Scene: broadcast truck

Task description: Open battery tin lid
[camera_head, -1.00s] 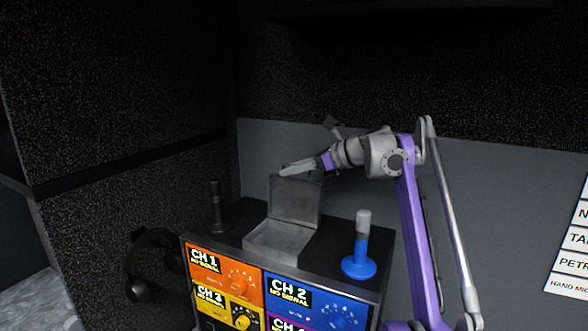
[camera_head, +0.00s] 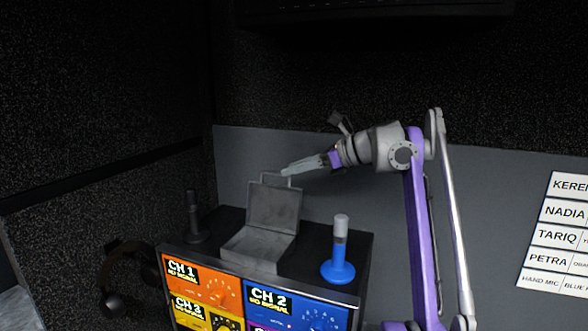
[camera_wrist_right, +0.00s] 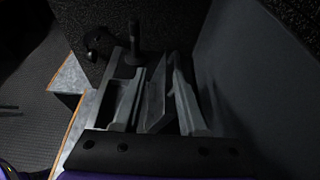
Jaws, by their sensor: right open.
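The grey battery tin sits on top of the console, its base (camera_head: 256,249) open toward the front. Its lid (camera_head: 273,208) stands raised, nearly upright, at the back of the base. The tin's open base (camera_wrist_right: 108,103) and lid (camera_wrist_right: 156,98) also show in the right wrist view. My right gripper (camera_head: 286,172) is open at the lid's top edge, reaching in from the right. In the right wrist view the lid appears between the light finger bars (camera_wrist_right: 160,85); contact cannot be told. My left gripper is out of view.
A blue-based knob-like stand (camera_head: 338,265) is right of the tin, and a dark one (camera_head: 194,220) is left. The console front (camera_head: 205,290) carries coloured channel panels. A grey wall panel (camera_head: 370,210) is close behind. Headphones (camera_head: 115,285) hang at the left.

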